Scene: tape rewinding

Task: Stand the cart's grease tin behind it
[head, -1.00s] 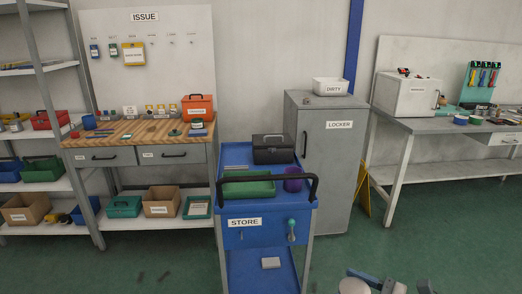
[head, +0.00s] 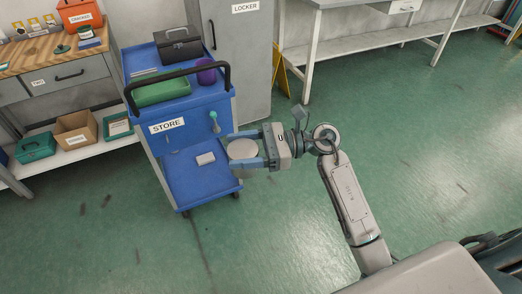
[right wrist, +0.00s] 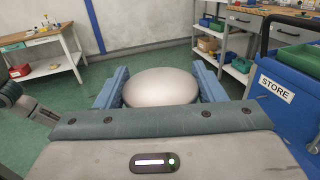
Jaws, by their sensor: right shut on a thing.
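The blue cart (head: 190,107), labelled STORE, stands left of centre in the head view and at the right edge of the right wrist view (right wrist: 287,120). My right gripper (head: 236,149) is shut on a round, pale grey tin (head: 243,151), held by its sides just off the cart's right side. The tin's smooth top fills the space between the fingers in the right wrist view (right wrist: 160,87). I cannot tell whether the tin touches the cart. The floor behind the cart is mostly hidden. My left gripper is not in view.
On the cart's top are a green tray (head: 162,91), a dark toolbox (head: 179,45) and a purple round item (head: 206,72). The grey locker (head: 240,60) stands behind. Green floor to the right is clear.

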